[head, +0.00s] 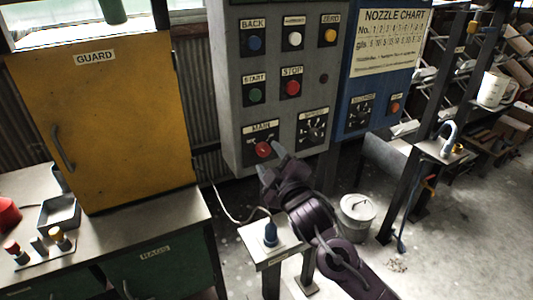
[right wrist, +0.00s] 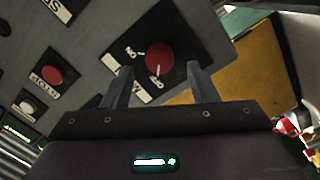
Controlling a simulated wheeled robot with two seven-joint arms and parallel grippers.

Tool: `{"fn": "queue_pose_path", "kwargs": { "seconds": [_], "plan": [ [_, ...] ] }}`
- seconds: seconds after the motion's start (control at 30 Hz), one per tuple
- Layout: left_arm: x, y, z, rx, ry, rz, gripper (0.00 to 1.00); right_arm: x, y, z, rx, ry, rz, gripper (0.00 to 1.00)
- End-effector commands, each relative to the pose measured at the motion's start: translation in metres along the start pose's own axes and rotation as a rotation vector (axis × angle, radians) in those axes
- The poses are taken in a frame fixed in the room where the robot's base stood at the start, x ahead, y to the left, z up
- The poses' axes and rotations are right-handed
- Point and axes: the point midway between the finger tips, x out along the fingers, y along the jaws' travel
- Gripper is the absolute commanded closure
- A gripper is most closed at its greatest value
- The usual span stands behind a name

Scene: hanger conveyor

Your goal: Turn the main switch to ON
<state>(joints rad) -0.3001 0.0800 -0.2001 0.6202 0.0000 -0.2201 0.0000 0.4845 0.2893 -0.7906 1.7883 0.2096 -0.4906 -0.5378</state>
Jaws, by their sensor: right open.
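The main switch is a red knob (head: 263,149) on a dark plate under the label MAIN, low on the grey control panel (head: 229,115). In the right wrist view the red knob (right wrist: 159,58) is just ahead of the fingertips, between their lines. I cannot tell whether a finger touches the knob. My left gripper is not in view.
A yellow guard door (head: 110,120) stands left. A lidded bin (head: 357,213) stands right.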

Motion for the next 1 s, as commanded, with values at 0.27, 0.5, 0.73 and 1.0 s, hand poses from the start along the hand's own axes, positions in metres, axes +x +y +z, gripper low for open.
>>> {"fn": "queue_pose_path", "kwargs": {
  "seconds": [0.27, 0.5, 0.73, 1.0],
  "plan": [
    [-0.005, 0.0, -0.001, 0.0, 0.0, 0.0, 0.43, 0.026, 0.0, 0.0, 0.001, 0.0, 0.0, 0.47],
    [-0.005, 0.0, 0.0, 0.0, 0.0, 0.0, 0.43, 0.027, -0.001, 0.0, 0.001, 0.0, -0.001, 0.47],
    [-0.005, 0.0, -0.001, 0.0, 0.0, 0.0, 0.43, 0.027, -0.001, 0.001, 0.002, -0.001, -0.001, 0.71],
    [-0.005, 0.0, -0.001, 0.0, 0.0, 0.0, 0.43, 0.027, -0.001, 0.001, 0.004, -0.001, -0.001, 0.91]
  ]
}}
